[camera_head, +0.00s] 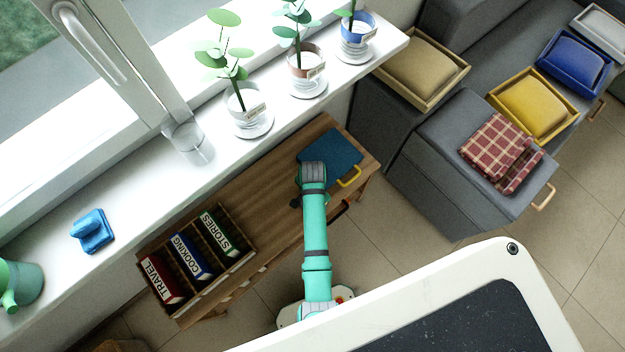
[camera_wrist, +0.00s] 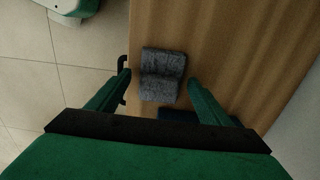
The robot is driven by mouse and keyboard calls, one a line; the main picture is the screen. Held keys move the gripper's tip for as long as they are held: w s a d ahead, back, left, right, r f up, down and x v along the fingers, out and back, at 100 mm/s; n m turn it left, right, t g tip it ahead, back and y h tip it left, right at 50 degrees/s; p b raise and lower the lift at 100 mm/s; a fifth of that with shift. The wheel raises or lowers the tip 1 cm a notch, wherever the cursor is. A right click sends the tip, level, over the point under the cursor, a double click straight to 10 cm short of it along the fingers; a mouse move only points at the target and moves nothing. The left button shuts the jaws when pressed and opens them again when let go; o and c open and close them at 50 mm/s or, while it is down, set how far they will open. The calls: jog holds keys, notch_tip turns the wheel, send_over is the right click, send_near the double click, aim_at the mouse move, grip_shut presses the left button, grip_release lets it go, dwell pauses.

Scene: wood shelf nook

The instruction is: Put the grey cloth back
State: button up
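The grey cloth (camera_wrist: 162,75) lies folded on the wooden top of the low cabinet, near its front edge, in the wrist view. My gripper (camera_wrist: 158,78) is open above it, with one finger on each side of the cloth in the picture. I cannot tell how high the fingers are or whether they touch it. In the head view my arm comes down over the cabinet (camera_head: 265,185) and hides the cloth, and the fingers are not clear there.
A dark blue flat piece (camera_head: 330,146) with a yellow handle lies at the cabinet's right end. A rack at the left end holds books, including a blue one (camera_head: 190,257). Potted plants (camera_head: 245,105) line the windowsill. A checked cloth (camera_head: 495,147) lies on the grey seat.

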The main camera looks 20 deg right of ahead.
jog(key=shift+r, duration=0.1)
jog(key=shift+w+r, duration=0.1)
jog(key=shift+r, duration=0.2)
notch_tip(320, 180, up, 12)
jog(key=f, duration=0.1)
jog(key=s+a+f+n+t+h, duration=0.1)
jog(key=s+a+n+t, duration=0.6)
jog(key=s, duration=0.2)
jog(key=s+a+r+n+t, duration=0.2)
jog(key=s+r, duration=0.2)
jog(key=r, duration=0.3)
jog(key=s+a+r+n+t, duration=0.2)
jog(key=s+r+t, duration=0.1)
jog(key=r, duration=0.5)
jog(key=s+a+r+n+t+y, duration=0.1)
jog(key=s+a+r+n+t, duration=0.1)
jog(key=r, duration=0.6)
jog(key=s+n+t, duration=0.1)
jog(key=s, duration=0.1)
jog(key=shift+s+r, duration=0.25)
jog(key=shift+s, duration=0.15)
jog(key=shift+a, duration=0.1)
